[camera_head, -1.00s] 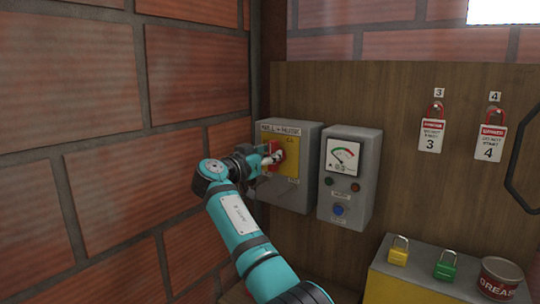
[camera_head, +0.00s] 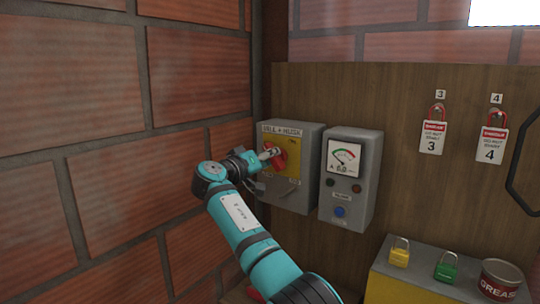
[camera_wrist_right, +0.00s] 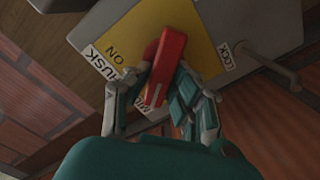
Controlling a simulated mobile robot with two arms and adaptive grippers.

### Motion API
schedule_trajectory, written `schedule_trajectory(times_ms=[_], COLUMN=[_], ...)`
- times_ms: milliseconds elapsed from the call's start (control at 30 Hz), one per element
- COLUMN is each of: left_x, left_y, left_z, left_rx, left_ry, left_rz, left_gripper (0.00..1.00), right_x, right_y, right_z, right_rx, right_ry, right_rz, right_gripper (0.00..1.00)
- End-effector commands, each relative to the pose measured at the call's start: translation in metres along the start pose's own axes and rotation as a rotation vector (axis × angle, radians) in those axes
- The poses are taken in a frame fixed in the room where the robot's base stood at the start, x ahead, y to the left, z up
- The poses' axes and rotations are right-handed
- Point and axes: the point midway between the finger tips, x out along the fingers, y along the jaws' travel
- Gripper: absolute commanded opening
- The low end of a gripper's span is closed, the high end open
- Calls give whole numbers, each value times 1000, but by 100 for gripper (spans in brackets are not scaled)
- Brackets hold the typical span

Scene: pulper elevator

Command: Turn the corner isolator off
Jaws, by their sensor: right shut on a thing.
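The corner isolator is a grey box (camera_head: 308,140) with a yellow plate (camera_head: 293,185), a "MILL + HUSK" label and a red handle (camera_head: 279,160). In the head view the handle is slanted. My right gripper (camera_head: 268,153) is at the handle, its arm reaching up from the bottom. In the right wrist view the red handle (camera_wrist_right: 167,70) lies between the fingers of the right gripper (camera_wrist_right: 157,82), which is shut on it. An "ON" label (camera_wrist_right: 113,55) and a "LOCK" label (camera_wrist_right: 224,56) show on the yellow plate. My left gripper is not in view.
A grey meter box (camera_head: 351,180) with lamps and a blue button stands right of the isolator. Two red tagged padlocks hang on the wooden board (camera_head: 400,100). A yellow padlock (camera_head: 399,255), a green padlock (camera_head: 446,268) and a grease tin (camera_head: 500,280) sit lower right. A brick wall (camera_head: 90,80) is close on the left.

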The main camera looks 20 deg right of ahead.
Motion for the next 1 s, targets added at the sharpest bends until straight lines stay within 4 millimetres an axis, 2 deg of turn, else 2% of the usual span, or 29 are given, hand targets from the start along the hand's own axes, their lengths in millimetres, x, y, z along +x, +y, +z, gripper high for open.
schedule_trajectory(times_ms=[600,1000], left_x=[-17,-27], left_y=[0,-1], left_z=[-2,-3], left_rx=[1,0], left_ry=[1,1], left_rz=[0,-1], left_gripper=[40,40], right_x=[0,0], right_y=[-5,-8], right_z=[-1,2], right_rx=[-576,-838], right_ry=[3,4], right_rz=[3,3], right_gripper=[0,0])
